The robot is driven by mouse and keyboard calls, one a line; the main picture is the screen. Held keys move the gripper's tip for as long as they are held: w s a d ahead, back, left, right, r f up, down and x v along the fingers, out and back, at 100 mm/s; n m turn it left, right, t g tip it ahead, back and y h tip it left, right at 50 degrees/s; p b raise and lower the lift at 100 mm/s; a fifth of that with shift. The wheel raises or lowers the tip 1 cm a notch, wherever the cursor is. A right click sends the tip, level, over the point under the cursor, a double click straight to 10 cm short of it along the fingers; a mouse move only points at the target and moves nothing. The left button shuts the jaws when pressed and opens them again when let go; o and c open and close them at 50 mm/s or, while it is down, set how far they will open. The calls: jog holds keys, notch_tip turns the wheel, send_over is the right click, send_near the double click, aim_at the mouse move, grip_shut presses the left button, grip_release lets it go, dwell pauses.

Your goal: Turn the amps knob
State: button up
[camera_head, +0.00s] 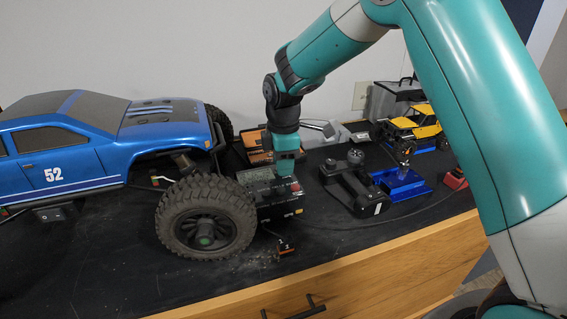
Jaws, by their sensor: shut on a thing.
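The charger (270,205) is a black box with a greenish display on its top, standing on the dark bench top just right of the big crawler's front wheel. My gripper (286,172) points down from the teal arm onto the right part of the charger's top. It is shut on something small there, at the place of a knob. The amps knob itself is hidden by the gripper, and its labels are too small to read. A small reddish part shows beside the fingertips.
A blue crawler truck (100,140) marked 52 fills the left; its large tyre (207,217) stands close to the charger. A black transmitter (355,188), a blue tray (403,183) and a yellow crawler (412,127) stand right. The front bench strip is mostly clear.

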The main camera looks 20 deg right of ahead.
jog(key=shift+n, duration=0.6)
jog(key=o, duration=0.9)
notch_tip(320, 180, up, 18)
jog(key=b, duration=0.3)
jog(key=shift+f, duration=0.2)
jog(key=shift+s, duration=0.1)
